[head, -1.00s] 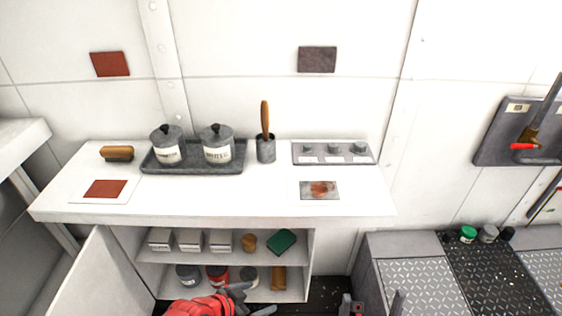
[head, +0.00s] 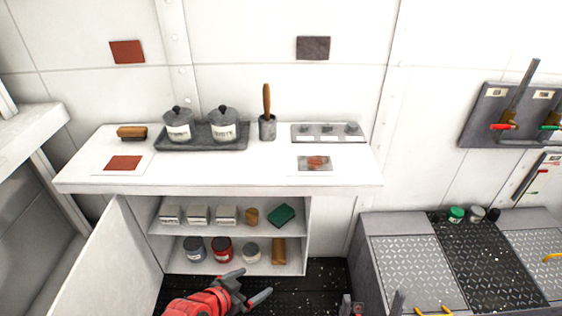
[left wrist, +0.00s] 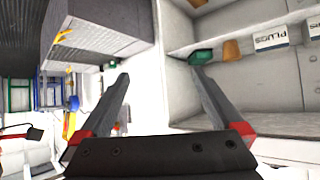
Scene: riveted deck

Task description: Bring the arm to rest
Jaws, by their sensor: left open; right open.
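My left gripper (head: 248,287) is open and empty, low in front of the open shelf cabinet in the head view. Its two fingers (left wrist: 160,95) also show spread apart in the left wrist view, with nothing between them. The red left arm link shows behind it at the bottom of the head view. My right gripper (head: 372,306) shows only as fingertips at the bottom edge, apart from each other; the rest of it is out of frame.
The cabinet's lower shelf (head: 225,265) holds several jars; the upper one holds boxes and a green block (head: 281,215). Its door (head: 110,260) stands open at left. The white counter (head: 230,178) above carries two lidded pots. A grey diamond-plate bench (head: 418,275) stands at right.

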